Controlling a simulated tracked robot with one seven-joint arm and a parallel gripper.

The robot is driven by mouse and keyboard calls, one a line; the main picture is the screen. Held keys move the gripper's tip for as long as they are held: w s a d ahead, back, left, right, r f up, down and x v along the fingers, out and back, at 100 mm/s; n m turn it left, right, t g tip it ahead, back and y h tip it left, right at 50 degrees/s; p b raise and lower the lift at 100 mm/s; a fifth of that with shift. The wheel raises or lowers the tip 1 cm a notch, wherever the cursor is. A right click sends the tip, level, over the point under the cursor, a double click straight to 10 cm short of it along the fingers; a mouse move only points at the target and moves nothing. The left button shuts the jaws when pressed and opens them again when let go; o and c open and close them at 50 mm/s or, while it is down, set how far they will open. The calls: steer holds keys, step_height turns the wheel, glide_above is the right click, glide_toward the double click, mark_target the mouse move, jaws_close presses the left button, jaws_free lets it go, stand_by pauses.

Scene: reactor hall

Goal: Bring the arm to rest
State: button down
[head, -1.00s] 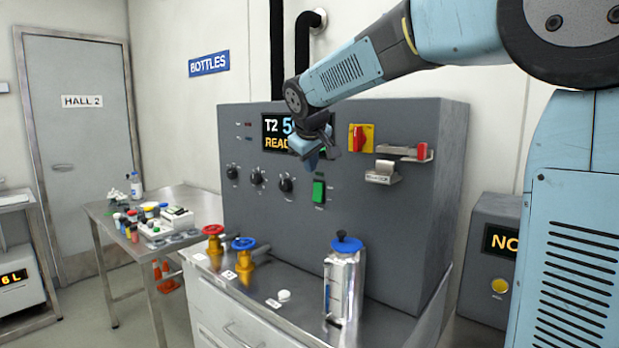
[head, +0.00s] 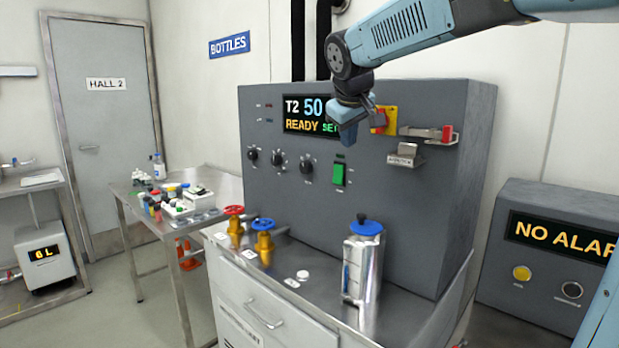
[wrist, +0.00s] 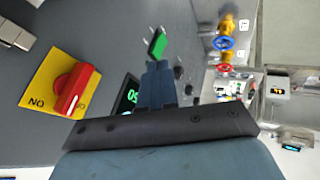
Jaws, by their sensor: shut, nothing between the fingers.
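My arm reaches in from the upper right in the head view, with the forearm roughly level. My gripper (head: 347,138) hangs from its end, pointing down in front of the grey control cabinet (head: 420,235). It covers part of the T2 display (head: 305,115). In the wrist view my gripper (wrist: 158,68) shows its blue fingers together, with nothing between them. The green switch (wrist: 157,43) shows just beyond the fingertips, and I cannot tell the gap. The red rotary switch on its yellow plate (wrist: 70,90) is to the left in that view.
Below stand a metal canister with a blue lid (head: 362,265), a red valve (head: 235,222) and a blue valve (head: 263,238) on the bench. A bracket with a red end (head: 430,133) sticks out from the cabinet. A side table (head: 215,190) holds bottles. Open floor lies left.

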steer(key=s+d+f+m, duration=0.2)
steer(key=s+f, duration=0.3)
steer(key=s, duration=0.4)
steer(key=s+d+f+m+g, duration=0.1)
steer(key=s+d+f+m, duration=0.1)
steer(key=s+d+f, duration=0.3)
steer(key=s+d+f+m+y, duration=0.1)
steer(key=s+d+f, duration=0.3)
steer(key=s, duration=1)
steer(key=shift+d+f+m+g, duration=0.25)
steer(key=shift+f+m+g, duration=0.15)
steer(key=shift+f+m, duration=0.4)
steer(key=c, duration=1.9)
jaws_free()
